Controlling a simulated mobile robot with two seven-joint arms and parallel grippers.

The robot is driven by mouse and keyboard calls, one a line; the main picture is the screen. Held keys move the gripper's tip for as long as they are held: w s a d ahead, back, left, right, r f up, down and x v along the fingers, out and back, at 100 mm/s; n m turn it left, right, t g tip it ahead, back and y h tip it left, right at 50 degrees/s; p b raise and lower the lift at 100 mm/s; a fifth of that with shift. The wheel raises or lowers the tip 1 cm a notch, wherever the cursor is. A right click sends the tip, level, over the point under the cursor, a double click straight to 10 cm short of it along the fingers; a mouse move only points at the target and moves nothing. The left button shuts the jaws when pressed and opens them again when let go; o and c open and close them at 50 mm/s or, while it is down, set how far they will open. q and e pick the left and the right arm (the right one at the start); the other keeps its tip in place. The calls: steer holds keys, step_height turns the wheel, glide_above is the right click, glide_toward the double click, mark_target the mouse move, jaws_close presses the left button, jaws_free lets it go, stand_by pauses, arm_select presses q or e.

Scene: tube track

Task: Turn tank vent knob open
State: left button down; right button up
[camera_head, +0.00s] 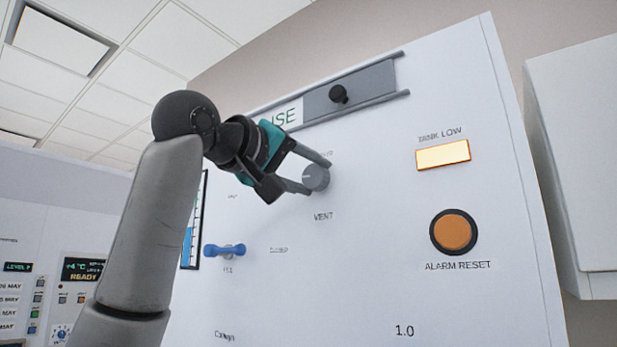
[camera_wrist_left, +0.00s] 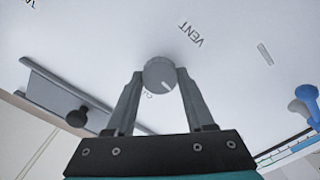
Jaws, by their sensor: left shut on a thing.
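The tank vent knob (camera_head: 316,177) is a round grey knob on the white panel (camera_head: 375,260), just above the label "VENT". My left gripper (camera_head: 317,175) reaches in from the left, and its two fingers are on either side of the knob, shut on it. In the left wrist view the knob (camera_wrist_left: 160,74) sits between the fingertips, with a pale pointer line on its face aimed toward the lower right of the picture. A label beside the knob is partly hidden by the gripper (camera_wrist_left: 160,80). My right gripper is not in view.
A blue handle (camera_head: 224,250) sits on the panel at lower left. A grey sliding cover with a black knob (camera_head: 338,93) is above. A lit "TANK LOW" lamp (camera_head: 443,154) and an orange alarm reset button (camera_head: 454,232) are at right. A white cabinet (camera_head: 585,160) stands beyond.

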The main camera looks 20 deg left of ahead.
arm_select(q)
steer(key=shift+n, duration=0.5)
steer(key=shift+r, duration=0.1)
steer(key=shift+c, duration=1.3)
jaws_free()
steer(key=b+v, duration=0.4)
steer(key=v, duration=1.1)
steer(key=shift+s+b, duration=0.2)
steer(key=shift+b, duration=0.2)
steer(key=shift+a, duration=0.1)
